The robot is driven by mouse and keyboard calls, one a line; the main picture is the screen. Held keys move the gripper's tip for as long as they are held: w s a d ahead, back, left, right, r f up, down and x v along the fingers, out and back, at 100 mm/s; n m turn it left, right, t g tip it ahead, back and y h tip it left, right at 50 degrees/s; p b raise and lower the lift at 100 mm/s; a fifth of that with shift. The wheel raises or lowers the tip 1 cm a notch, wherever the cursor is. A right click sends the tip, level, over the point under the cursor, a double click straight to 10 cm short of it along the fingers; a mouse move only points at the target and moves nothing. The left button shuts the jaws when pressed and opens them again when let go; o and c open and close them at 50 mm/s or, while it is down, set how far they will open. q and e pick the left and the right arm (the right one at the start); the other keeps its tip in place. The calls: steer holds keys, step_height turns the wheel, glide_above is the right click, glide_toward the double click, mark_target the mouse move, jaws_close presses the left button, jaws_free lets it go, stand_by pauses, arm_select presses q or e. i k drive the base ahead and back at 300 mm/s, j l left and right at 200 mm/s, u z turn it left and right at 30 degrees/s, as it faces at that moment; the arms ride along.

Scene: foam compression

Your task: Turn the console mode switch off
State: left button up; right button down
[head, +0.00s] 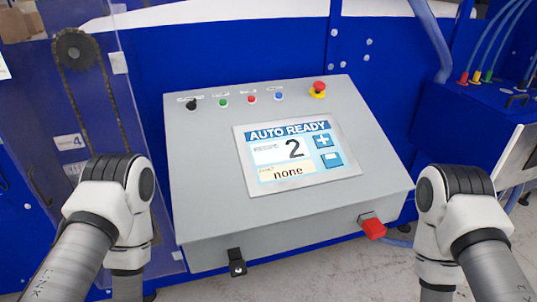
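The grey console (210,165) stands in front of me with a sloped top. A black knob (191,105), which looks like the mode switch, sits at the left end of the control row; its label is too small to read and its pointing direction is unclear. The screen (298,155) reads "AUTO READY", a large 2 and "none". Both my arms come in from the bottom corners and bend downward on either side of the console. Neither gripper shows; both are below the picture edge. Nothing of mine touches the knob.
Green (223,103), red (251,99) and blue (279,96) buttons and a red emergency stop (318,89) share the row. A black part (237,263) and a red part (371,228) stick out from the console's front. A chain drive (75,48) stands behind a clear panel at left.

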mark_target(191, 105)
steer(key=j+z, duration=0.25)
steer(key=j, duration=0.15)
steer(key=k+j+z, duration=0.25)
steer(key=j+z, duration=0.25)
steer(key=j, duration=0.2)
steer(key=k+j+z, duration=0.25)
